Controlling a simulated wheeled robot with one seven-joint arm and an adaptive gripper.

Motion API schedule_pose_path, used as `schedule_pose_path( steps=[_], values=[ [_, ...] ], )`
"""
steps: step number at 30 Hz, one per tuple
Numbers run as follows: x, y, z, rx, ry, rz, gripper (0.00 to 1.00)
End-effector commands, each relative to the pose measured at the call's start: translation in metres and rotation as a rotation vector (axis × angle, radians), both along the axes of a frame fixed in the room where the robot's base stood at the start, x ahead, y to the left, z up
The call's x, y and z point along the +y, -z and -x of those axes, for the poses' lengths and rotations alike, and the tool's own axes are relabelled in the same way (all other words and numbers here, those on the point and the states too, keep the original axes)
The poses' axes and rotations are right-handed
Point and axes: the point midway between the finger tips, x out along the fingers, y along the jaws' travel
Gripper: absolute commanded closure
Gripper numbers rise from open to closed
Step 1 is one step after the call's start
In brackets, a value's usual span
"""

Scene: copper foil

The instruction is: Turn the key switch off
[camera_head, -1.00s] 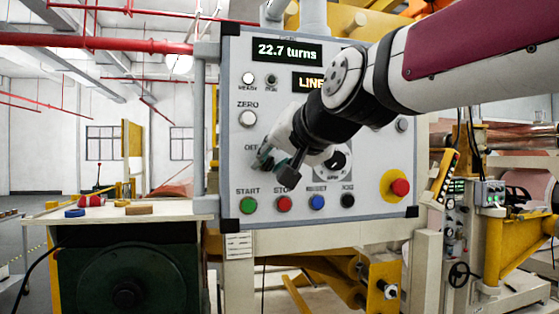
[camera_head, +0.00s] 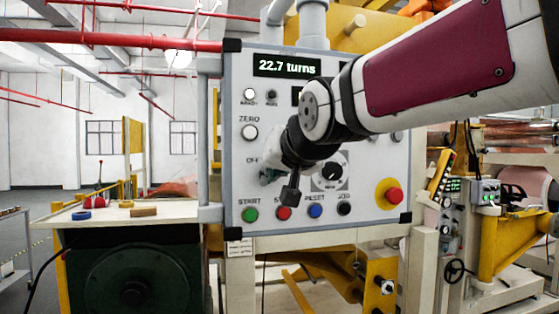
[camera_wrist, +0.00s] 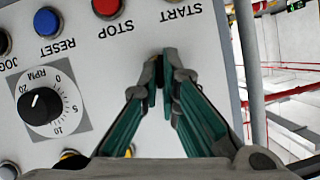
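The grey control panel (camera_head: 375,165) faces me. The key switch sits left of the RPM dial, by the partly covered OFF label (camera_head: 252,160); my gripper hides it in the head view. My gripper (camera_head: 268,176) is at that spot, against or very close to the panel. In the wrist view my gripper's teal fingers (camera_wrist: 160,72) converge on a small dark part, apparently the key, with almost no gap. The switch's exact angle is hidden.
The green start button (camera_head: 250,214), red stop button (camera_head: 283,213) and blue reset button (camera_head: 315,210) lie just below my gripper. The RPM dial (camera_head: 331,173) is close on its right. A red emergency button (camera_head: 393,195) is at the panel's lower right.

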Motion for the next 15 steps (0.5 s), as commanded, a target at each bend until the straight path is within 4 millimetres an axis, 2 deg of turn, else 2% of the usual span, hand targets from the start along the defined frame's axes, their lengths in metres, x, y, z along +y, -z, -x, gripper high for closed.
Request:
schedule_pose_path(
  steps=[15],
  values=[
    [0.0045, 0.0041, -0.0016, -0.136, 0.001, 0.459, 1.0]
  ],
)
